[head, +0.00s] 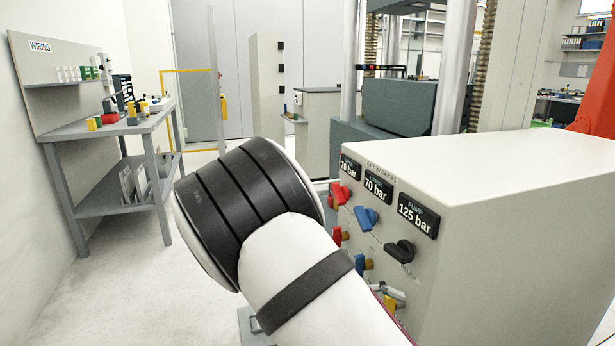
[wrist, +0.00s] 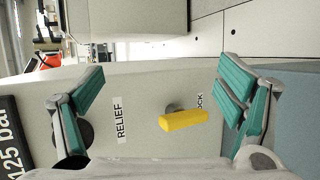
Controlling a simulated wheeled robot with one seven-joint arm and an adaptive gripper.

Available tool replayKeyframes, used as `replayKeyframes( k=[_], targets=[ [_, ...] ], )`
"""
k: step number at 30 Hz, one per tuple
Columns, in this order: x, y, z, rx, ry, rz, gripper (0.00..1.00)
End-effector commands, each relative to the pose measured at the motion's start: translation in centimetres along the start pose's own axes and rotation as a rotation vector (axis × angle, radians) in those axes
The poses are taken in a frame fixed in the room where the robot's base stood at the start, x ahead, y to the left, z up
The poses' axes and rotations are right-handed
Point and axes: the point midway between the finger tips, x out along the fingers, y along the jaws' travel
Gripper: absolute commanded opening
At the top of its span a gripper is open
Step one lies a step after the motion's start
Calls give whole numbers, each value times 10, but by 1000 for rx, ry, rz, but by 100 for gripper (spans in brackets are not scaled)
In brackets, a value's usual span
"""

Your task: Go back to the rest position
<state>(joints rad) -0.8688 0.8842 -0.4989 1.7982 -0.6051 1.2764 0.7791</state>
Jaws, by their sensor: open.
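My gripper (wrist: 160,118) shows in the wrist view with its two teal-padded fingers spread wide apart, open and empty. A yellow handle (wrist: 184,120) sits between the fingers in the picture, on the panel beside a label ending in "OCK". I cannot tell how far it is from the fingers. The word "RELIEF" (wrist: 120,119) is printed to its left.
A grey workbench (head: 110,130) marked "WIRING" stands at the left. A testing machine with columns (head: 455,70) rises behind the cabinet. A red-orange structure (head: 598,90) is at the far right. Light floor (head: 110,275) is clear between the bench and my arm.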

Motion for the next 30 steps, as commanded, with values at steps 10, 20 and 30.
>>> replayKeyframes(
  k=[10,20,30],
  targets=[
    [13,72,74,-30,-164,-402,87],
    [14,126,155,-32,-173,-739,87],
    [8,157,244,2,-59,-997,87]
  ],
)
